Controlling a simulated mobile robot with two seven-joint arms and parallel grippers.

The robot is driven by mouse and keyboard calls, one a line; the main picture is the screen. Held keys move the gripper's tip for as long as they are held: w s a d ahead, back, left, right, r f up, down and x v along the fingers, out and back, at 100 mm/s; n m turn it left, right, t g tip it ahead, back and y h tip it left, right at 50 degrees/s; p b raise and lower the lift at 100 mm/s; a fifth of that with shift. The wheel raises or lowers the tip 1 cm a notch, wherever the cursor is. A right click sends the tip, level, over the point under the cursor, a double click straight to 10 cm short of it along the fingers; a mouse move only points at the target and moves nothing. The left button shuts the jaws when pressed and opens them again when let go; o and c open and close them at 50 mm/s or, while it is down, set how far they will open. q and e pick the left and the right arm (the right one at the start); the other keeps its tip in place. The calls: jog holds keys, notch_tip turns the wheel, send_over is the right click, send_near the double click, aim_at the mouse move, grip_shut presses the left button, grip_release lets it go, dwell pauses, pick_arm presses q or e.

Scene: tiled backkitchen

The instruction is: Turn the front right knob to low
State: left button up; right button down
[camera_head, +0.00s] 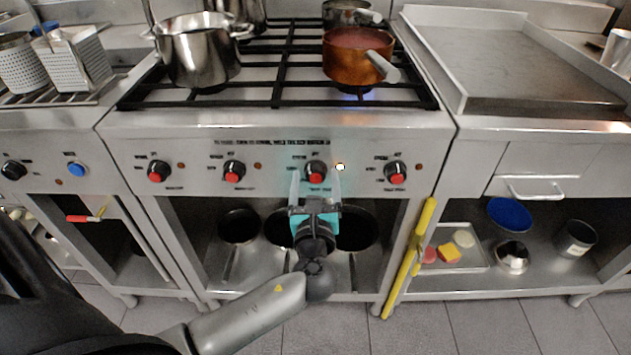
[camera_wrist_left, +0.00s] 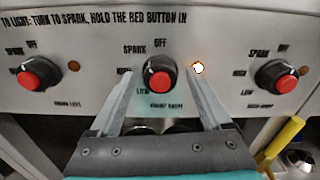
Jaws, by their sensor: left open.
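The front right knob (camera_head: 316,172), black with a red centre button, is on the stove panel, third from the left. It is in the middle of the left wrist view (camera_wrist_left: 160,77), with "OFF", "SPARK", "HIGH" and "LOW" marked around it. I cannot tell exactly which mark it points at. The indicator light (camera_wrist_left: 198,68) beside it glows, and a blue flame (camera_head: 352,97) burns under the front right pan. My left gripper (camera_head: 315,186) is open, one finger on each side of the knob; contact is not clear. My right gripper is out of view.
Other knobs flank it: one at the left (camera_head: 234,171) and one at the right (camera_head: 395,172). A copper pan (camera_head: 350,62) and a steel pot (camera_head: 195,60) stand on the grates. A yellow-handled tool (camera_head: 410,255) leans at the right. Pans sit on the shelf below.

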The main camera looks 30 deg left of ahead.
pick_arm(q)
jog(key=shift+w+a, duration=0.1)
jog(key=shift+w, duration=0.1)
grip_shut()
dwell(0.6)
